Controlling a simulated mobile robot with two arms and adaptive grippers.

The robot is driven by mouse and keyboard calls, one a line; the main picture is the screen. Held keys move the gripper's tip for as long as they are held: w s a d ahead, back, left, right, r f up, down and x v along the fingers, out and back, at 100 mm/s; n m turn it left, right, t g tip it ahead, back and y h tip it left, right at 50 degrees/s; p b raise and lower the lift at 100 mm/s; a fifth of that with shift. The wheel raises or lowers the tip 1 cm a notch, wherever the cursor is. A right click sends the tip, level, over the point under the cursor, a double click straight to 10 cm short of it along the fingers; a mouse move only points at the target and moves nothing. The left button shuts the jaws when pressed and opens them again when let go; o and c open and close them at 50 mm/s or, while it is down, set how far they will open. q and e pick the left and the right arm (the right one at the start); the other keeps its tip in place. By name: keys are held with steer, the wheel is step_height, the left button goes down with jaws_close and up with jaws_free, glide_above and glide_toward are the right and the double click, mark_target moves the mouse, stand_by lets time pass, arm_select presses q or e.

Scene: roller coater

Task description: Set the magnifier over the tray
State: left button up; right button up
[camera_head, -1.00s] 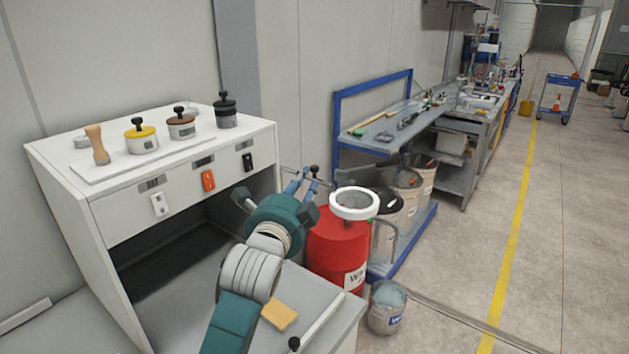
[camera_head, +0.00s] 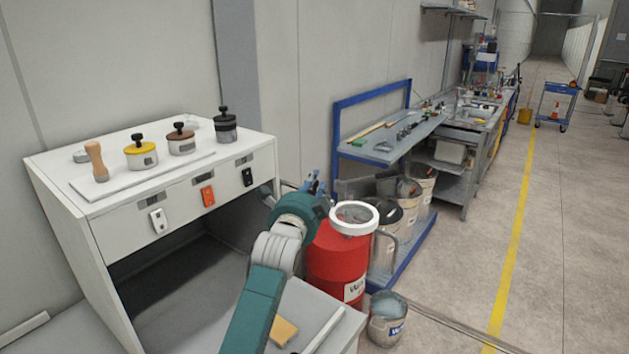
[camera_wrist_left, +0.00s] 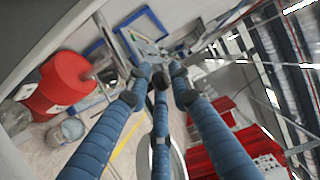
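A white ring (camera_head: 354,218), which looks like the magnifier's head, shows at the top of the red drum in the head view. I cannot tell whether it touches the drum. My left gripper (camera_head: 313,184) is just left of the ring, beyond the end of the white cabinet. I cannot pick out the tray for certain. My right gripper is not in view.
The white cabinet (camera_head: 120,225) bears several knobbed pots. A yellow block (camera_head: 284,331) lies on the low grey surface. The red drum (camera_head: 335,262), a bucket (camera_head: 387,318) and a blue-framed bench (camera_head: 395,137) stand ahead.

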arm_select(q)
steer(key=shift+w+d+f, duration=0.1)
steer(key=shift+w, duration=0.3)
jaws_close()
steer(key=shift+s+a+r+m+h+p, duration=0.2)
steer(key=shift+r+m+h+p, duration=0.25)
steer(key=shift+h, duration=0.25)
steer(key=shift+s+a+f+m+g+h+b, duration=0.1)
steer(key=shift+s+a+m+g+h, duration=0.25)
steer(key=shift+h, duration=0.2)
steer(key=shift+s+a+m+g+h+b, duration=0.1)
steer(key=shift+s+a+m+g+h, duration=0.1)
steer(key=shift+s+m+h, duration=0.3)
steer(key=shift+s+a+f+m+g+h+b, duration=0.1)
steer(key=shift+a+m+g+h, duration=0.2)
steer(key=shift+h, duration=0.35)
